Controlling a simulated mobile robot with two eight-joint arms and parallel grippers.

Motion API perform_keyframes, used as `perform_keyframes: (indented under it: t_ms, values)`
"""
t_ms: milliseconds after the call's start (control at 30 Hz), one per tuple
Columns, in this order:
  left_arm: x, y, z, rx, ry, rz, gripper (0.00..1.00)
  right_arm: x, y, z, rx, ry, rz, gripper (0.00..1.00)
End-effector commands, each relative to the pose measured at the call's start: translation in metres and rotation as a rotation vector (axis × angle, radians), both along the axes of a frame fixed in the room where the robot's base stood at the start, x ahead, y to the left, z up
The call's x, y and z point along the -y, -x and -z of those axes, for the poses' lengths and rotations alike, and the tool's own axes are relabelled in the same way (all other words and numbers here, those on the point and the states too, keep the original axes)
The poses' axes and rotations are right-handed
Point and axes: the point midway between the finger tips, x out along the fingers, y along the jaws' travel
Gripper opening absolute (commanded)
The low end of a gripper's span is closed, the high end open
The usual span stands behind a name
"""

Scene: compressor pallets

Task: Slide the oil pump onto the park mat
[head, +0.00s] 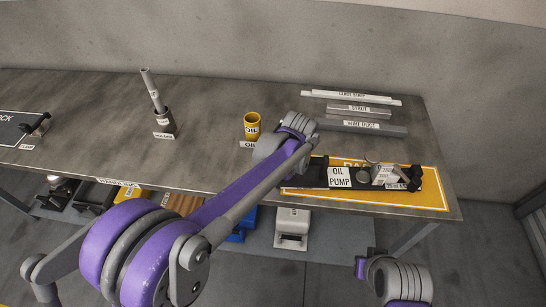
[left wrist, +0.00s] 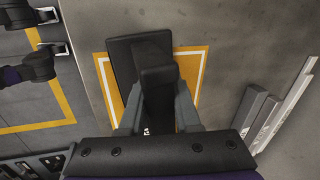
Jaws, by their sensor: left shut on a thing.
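The oil pump (head: 415,179) is a dark piece with a white label at the right end of the table. It lies over the yellow-bordered park mat (head: 432,201). In the left wrist view, the pump is a black plate with a raised block (left wrist: 155,65), over the mat (left wrist: 199,68). The plate's far end reaches past the mat's far border in that picture. My left gripper (head: 388,173) is shut on the raised block, with one grey finger on each side. I cannot tell whether the plate touches the mat. My right arm shows low right in the head view, its gripper out of sight.
Several grey and white bars (head: 360,125) lie behind the mat. A yellow oil cup (head: 252,125) and a dark holder (head: 164,122) with a rod stand further left. The table's front edge is close to the mat. Boxes sit on the shelf below.

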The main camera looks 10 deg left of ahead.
Motion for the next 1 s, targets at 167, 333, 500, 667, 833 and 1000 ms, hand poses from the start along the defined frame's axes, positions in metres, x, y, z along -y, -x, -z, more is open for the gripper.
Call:
perform_keyframes:
  t_ms: [167, 333, 500, 667, 833, 1000]
  values:
    - [0.021, 0.000, 0.002, -0.003, 0.004, 0.003, 0.00, 0.000, 0.000, 0.001, 0.000, 0.000, 0.000, 0.00]
    - [0.038, 0.000, 0.002, -0.003, 0.005, 0.003, 0.00, 0.000, 0.000, 0.001, 0.000, 0.000, 0.000, 0.00]
    - [0.051, 0.000, 0.003, -0.002, 0.004, 0.003, 0.00, 0.000, 0.000, 0.001, 0.000, 0.000, 0.000, 0.00]
    - [0.054, 0.001, 0.004, -0.003, 0.005, 0.001, 0.00, 0.000, 0.000, 0.001, 0.000, 0.000, 0.000, 0.00]
    - [0.054, 0.001, 0.004, -0.004, 0.005, 0.001, 0.00, 0.000, 0.000, 0.001, 0.000, 0.000, 0.000, 0.00]
    - [0.054, 0.001, 0.004, -0.003, 0.006, 0.002, 0.00, 0.000, 0.000, 0.001, 0.000, 0.000, 0.000, 0.00]
